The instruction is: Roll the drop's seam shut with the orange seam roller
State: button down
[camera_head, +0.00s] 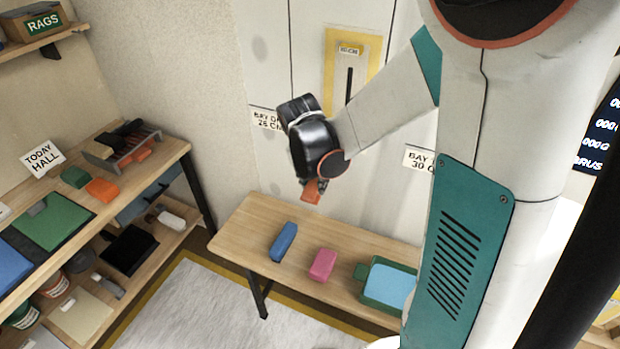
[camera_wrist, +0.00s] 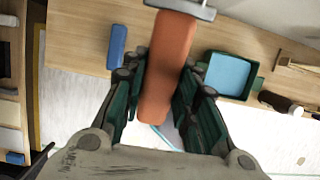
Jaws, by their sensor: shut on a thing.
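My gripper (camera_head: 314,186) is shut on the orange seam roller (camera_head: 311,192), above the wooden bench and in front of the papered wall. In the wrist view my gripper's fingers (camera_wrist: 163,72) close on both sides of the orange handle (camera_wrist: 166,70). A grey metal part (camera_wrist: 190,8) of the roller shows at the top edge; its wheel is out of view. The wall (camera_head: 308,35) has thin dark vertical lines; I cannot tell which is the drop's seam. My arm hides part of the wall.
The bench (camera_head: 243,232) carries a blue block (camera_head: 284,242), a pink block (camera_head: 322,264) and a green tray (camera_head: 361,271) with light blue inside. A yellow-framed slotted plate (camera_head: 372,50) is on the wall. A cluttered workbench (camera_head: 172,152) stands left. The air above the bench's left end is clear.

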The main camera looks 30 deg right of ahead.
dwell(0.3)
jog(key=shift+w+d+b, duration=0.2)
jog(key=shift+w+d, duration=0.85)
jog(key=shift+d, duration=0.25)
jog(key=shift+w+d+b, duration=0.2)
jog(key=shift+w+d, duration=0.8)
jog(key=shift+d, duration=0.25)
jog(key=shift+w+d, duration=0.8)
jog(key=shift+d, duration=0.25)
dwell(1.6)
dwell(0.7)
jog(key=shift+a+r, duration=0.1)
jog(key=shift+r, duration=1.3)
jog(key=shift+r, duration=2.55)
jog(key=shift+r, duration=0.15)
